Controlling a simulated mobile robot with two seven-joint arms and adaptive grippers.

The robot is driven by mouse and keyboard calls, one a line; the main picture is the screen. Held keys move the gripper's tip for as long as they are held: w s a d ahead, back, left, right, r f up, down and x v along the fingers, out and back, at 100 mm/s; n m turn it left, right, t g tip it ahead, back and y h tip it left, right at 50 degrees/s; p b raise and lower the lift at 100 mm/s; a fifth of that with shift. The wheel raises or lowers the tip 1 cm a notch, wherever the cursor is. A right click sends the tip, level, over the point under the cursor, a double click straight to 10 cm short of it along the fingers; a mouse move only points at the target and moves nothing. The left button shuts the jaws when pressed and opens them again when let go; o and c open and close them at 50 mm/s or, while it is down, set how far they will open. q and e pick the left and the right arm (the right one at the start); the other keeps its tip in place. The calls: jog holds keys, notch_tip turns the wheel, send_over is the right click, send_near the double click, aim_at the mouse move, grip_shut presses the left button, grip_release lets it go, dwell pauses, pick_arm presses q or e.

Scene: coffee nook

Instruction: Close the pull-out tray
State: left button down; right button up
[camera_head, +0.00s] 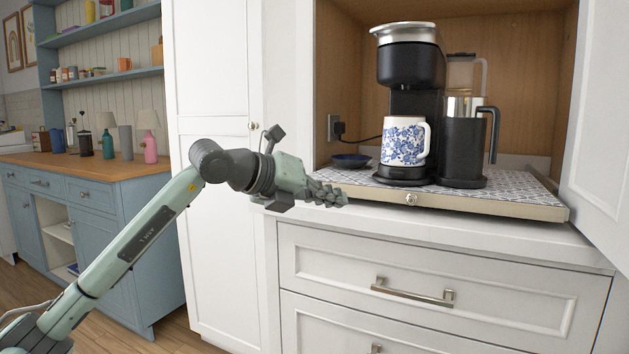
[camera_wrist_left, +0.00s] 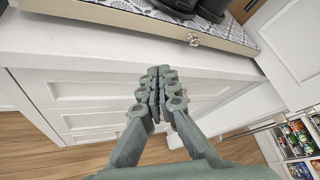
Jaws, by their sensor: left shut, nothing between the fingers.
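The pull-out tray (camera_head: 530,206) has a patterned top, a pale front edge and a small round knob (camera_head: 411,199). It sits in the open cabinet nook, with its front edge near the front of the white counter. A black coffee machine (camera_head: 400,68), a blue-and-white floral mug (camera_head: 403,142) and a black carafe (camera_head: 463,145) stand on it. My left gripper (camera_head: 343,199) is shut and empty, in front of the tray's left part in the head view. In the left wrist view its fingers (camera_wrist_left: 161,75) are together, with the tray's front edge (camera_wrist_left: 130,18) beyond them. My right gripper is out of view.
An open white door (camera_head: 600,130) stands at the right of the nook. White drawers with a metal handle (camera_head: 412,292) are below the counter. A blue sideboard (camera_head: 100,215) stands at left.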

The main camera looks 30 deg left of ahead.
pick_arm(q)
jog(key=s+a+r+m+y, duration=0.1)
jog(key=a+r+y, duration=0.15)
jog(key=a, duration=0.35)
jog(key=s+a+r+m+y, duration=0.1)
jog(key=a+r+m+y, duration=0.15)
jog(key=a, duration=0.35)
jog(key=shift+n+y, duration=0.4)
jog(key=shift+n, duration=0.05)
jog(key=p+x, duration=0.3)
jog(key=x, duration=0.9)
jog(key=shift+w+a+r, duration=0.1)
jog(key=shift+w+a, duration=0.1)
jog(key=shift+w, duration=0.65)
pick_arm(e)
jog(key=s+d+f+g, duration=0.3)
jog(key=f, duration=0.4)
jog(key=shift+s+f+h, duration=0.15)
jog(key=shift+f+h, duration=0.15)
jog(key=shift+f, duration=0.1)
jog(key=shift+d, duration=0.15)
